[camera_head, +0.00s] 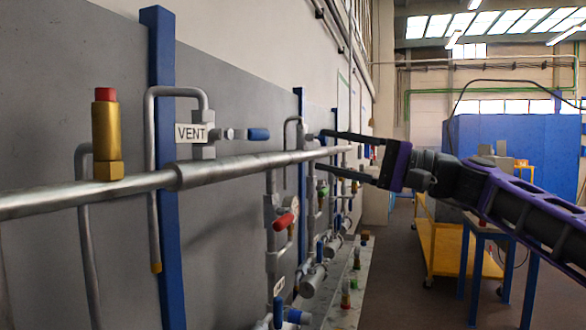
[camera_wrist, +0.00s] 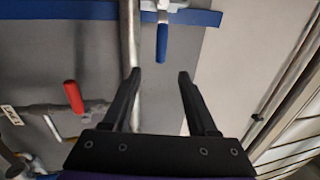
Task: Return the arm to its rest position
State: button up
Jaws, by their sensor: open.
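My gripper (camera_head: 322,154) reaches in from the right in the head view, with its two dark fingers apart and pointing left toward the pipework. In the wrist view my gripper (camera_wrist: 158,75) is open, with nothing between the fingertips. A blue-handled valve lever (camera_wrist: 162,42) shows beyond the fingertips there, apart from them. The horizontal grey pipe (camera_head: 240,167) runs along the wall and passes behind or beside the fingers; whether they touch it I cannot tell. My purple and black arm stretches out to the right.
A VENT label (camera_head: 191,133), a blue-handled valve (camera_head: 258,134), a brass fitting with a red cap (camera_head: 106,135) and a red valve handle (camera_head: 284,221) line the wall. Blue posts (camera_head: 165,200) hold the pipes. A yellow cart (camera_head: 447,248) stands behind my arm. Some floor (camera_head: 395,290) is open.

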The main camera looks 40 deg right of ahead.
jog(key=s+a+f+n+g+h+p, duration=0.1)
jog(key=s+a+f+n+g+h, duration=0.15)
jog(key=a, duration=0.75)
jog(key=s+a+f+n+g+h+p, duration=0.1)
jog(key=a+f+n+g+p, duration=0.2)
jog(key=a, duration=0.8)
jog(key=s+a+f+n+g+h, duration=0.2)
jog(key=a+f+n+h, duration=0.1)
jog(key=f, duration=0.8)
jog(key=s+a+f+n+g+h+p, duration=0.1)
jog(key=s+a+f+n+g+h, duration=0.1)
jog(key=f, duration=0.9)
jog(key=a+n+g+h, duration=0.1)
jog(key=h, duration=0.1)
jog(key=shift+g+h, duration=0.35)
